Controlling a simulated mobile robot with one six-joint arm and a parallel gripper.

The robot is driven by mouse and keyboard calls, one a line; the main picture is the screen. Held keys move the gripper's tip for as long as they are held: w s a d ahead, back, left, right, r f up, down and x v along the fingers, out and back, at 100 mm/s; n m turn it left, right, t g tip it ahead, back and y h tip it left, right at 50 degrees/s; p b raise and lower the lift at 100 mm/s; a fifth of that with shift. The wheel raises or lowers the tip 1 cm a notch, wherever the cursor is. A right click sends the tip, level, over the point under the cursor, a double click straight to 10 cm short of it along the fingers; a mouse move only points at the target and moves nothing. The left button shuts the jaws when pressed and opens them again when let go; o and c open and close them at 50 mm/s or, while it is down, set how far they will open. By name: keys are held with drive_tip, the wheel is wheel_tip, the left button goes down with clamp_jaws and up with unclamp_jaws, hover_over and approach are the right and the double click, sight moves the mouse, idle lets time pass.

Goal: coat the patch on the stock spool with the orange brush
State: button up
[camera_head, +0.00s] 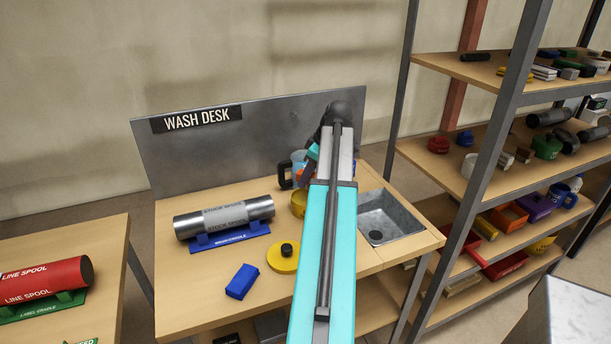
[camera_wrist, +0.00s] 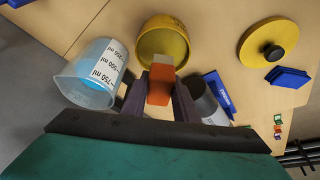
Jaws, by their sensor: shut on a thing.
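In the wrist view the spool (camera_wrist: 207,108) is partly hidden behind my gripper (camera_wrist: 160,82). My gripper is shut on the orange brush (camera_wrist: 159,86), whose orange end shows between the fingers. My arm covers most of the gripper in the head view.
A measuring jug (camera_wrist: 93,75) with blue liquid stands beside the pot. A round yellow lid (camera_head: 283,258) with a black knob and a blue block (camera_head: 242,281) lie in front of the spool. A sink (camera_head: 388,222) is at right; shelves stand beyond.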

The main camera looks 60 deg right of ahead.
sight(306, 187)
drive_tip(key=shift+f+b, duration=0.75)
drive_tip(key=shift+f, duration=0.8)
drive_tip(key=shift+f+b, duration=0.4)
drive_tip(key=shift+f, duration=0.7)
idle(0.8)
drive_tip(key=o, duration=1)
drive_tip(key=c, duration=0.3)
drive_tip(key=shift+r+p, duration=0.4)
drive_tip(key=shift+r, duration=0.2)
clamp_jaws()
idle(0.7)
